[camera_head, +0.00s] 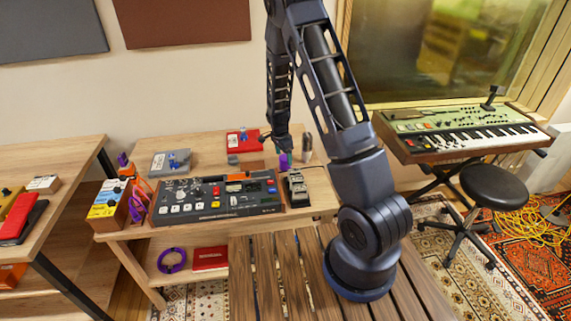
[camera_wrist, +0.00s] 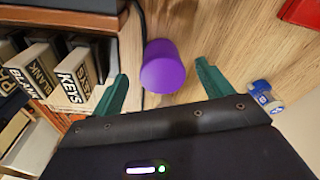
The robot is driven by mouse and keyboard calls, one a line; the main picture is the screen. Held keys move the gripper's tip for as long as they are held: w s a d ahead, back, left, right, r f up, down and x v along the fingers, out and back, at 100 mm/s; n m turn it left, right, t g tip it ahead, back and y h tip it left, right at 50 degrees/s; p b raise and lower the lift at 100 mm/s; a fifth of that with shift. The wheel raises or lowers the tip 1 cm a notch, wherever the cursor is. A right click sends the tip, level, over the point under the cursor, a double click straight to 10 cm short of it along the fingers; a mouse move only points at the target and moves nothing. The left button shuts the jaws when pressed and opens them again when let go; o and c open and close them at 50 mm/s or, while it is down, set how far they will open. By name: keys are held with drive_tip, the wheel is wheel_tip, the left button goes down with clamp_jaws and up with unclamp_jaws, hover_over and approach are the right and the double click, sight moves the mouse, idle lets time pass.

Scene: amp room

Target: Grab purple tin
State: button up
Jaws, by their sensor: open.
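The purple tin (camera_wrist: 163,68) stands on the wooden table top, between and slightly beyond the two green fingertips of my gripper (camera_wrist: 160,90) in the wrist view. My gripper is open, with a finger on each side of the tin and gaps between them. In the head view the purple tin (camera_head: 284,161) shows small on the table, right under my gripper (camera_head: 284,147). My arm comes down from above there, and the fingers are too small to make out clearly.
A large mixer-like device (camera_head: 218,196) sits left of the tin. A small blue-and-white object (camera_wrist: 264,94) is beside the right finger, and a red item (camera_wrist: 302,12) lies at the upper right. A black cable runs left of the tin.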

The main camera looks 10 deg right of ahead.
sight(285, 157)
drive_tip(key=shift+w+d+f, duration=0.1)
drive_tip(key=shift+d+f, duration=0.05)
drive_tip(key=shift+f, duration=0.6)
drive_tip(key=shift+w+d+f, duration=0.1)
drive_tip(key=shift+d+f, duration=0.1)
drive_tip(key=shift+f, duration=0.6)
drive_tip(key=shift+w+d+f, duration=0.1)
drive_tip(key=shift+d+f, duration=0.05)
drive_tip(key=shift+f, duration=0.6)
drive_tip(key=shift+c, duration=0.4)
drive_tip(key=c, duration=1)
